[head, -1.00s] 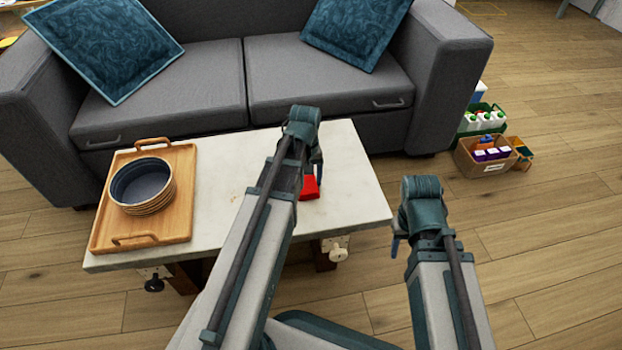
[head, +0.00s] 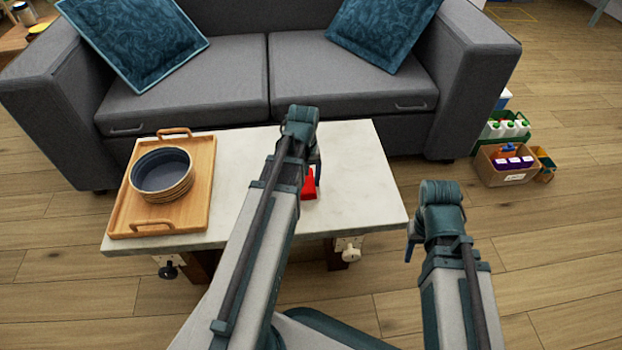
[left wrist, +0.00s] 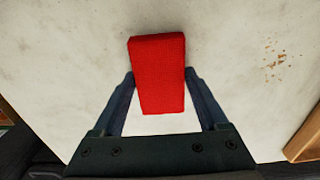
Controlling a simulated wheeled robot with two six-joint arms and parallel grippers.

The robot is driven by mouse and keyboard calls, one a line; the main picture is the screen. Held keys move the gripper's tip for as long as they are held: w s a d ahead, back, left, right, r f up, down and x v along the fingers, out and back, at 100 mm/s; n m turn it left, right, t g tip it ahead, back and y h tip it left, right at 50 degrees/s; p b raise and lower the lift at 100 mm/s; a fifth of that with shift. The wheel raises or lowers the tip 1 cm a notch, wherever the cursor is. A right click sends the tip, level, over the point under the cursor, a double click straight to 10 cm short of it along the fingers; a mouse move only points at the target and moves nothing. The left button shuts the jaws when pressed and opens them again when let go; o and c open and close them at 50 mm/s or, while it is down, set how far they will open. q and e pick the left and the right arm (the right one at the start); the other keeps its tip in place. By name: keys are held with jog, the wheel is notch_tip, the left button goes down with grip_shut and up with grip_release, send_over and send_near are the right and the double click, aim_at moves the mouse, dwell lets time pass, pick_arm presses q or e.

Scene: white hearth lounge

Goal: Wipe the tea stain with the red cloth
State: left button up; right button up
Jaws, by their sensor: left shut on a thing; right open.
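My left gripper (head: 316,168) is shut on the red cloth (head: 309,186) over the white tabletop (head: 355,180). In the left wrist view the cloth (left wrist: 157,75) is a red block between the two fingers. I cannot tell whether it touches the tabletop. The tea stain (left wrist: 273,60) is a patch of small brown specks to the right of the cloth in the left wrist view, apart from it. In the head view my left arm seems to cover the stain. My right gripper (head: 411,246) is open and empty, past the table's right edge.
A wooden tray (head: 200,200) with stacked dark bowls (head: 162,175) stands on the table's left side. A grey sofa (head: 350,85) with blue cushions is behind the table. Boxes of bottles (head: 507,165) stand on the floor at right. The tabletop right of the cloth is clear.

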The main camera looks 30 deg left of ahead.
aim_at(340, 184)
pick_arm(q)
jog(key=shift+f, duration=0.15)
jog(key=shift+d, duration=0.1)
jog(key=shift+c, duration=0.6)
jog(key=shift+w+d, duration=0.5)
jog(key=shift+d, duration=0.25)
jog(key=shift+w+d, duration=0.5)
jog(key=shift+d, duration=0.2)
jog(key=shift+w+d, duration=0.65)
jog(key=shift+d, duration=0.35)
jog(key=shift+w+d, duration=0.6)
jog(key=shift+d, duration=0.35)
jog(key=shift+w+d, duration=0.65)
jog(key=shift+d, duration=0.35)
notch_tip(340, 184, up, 6)
jog(key=p, duration=0.6)
jog(key=shift+s+a, duration=0.1)
